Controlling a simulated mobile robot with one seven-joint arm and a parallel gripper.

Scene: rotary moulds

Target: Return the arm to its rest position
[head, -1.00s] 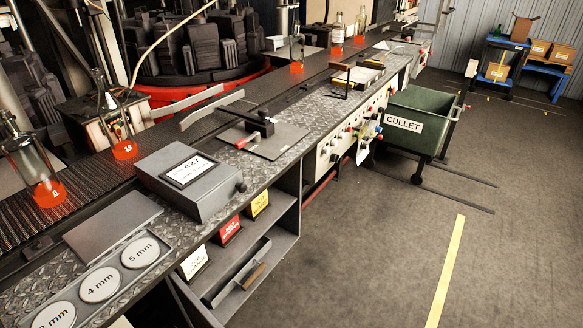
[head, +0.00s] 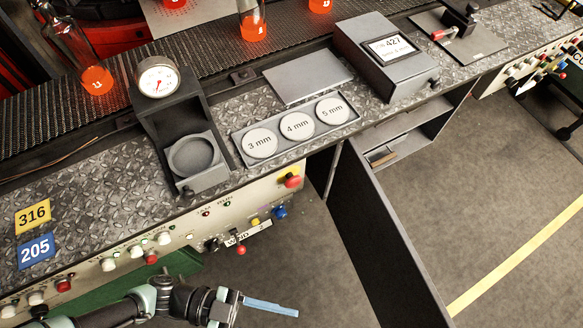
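My gripper (head: 268,306) is at the bottom of the head view, at the end of my arm. It is in front of the control panel (head: 150,243) and over the floor. A slim light-blue piece extends from it to the right. I cannot tell whether this is its fingers or something held. The finger gap cannot be made out.
On the metal bench top are a dial gauge stand (head: 178,130), a tray of round thickness discs (head: 297,127) and a grey box reading 427 (head: 388,55). Orange-bottomed bottles (head: 95,78) stand on the conveyor (head: 190,62). Floor (head: 470,190) to the right is clear.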

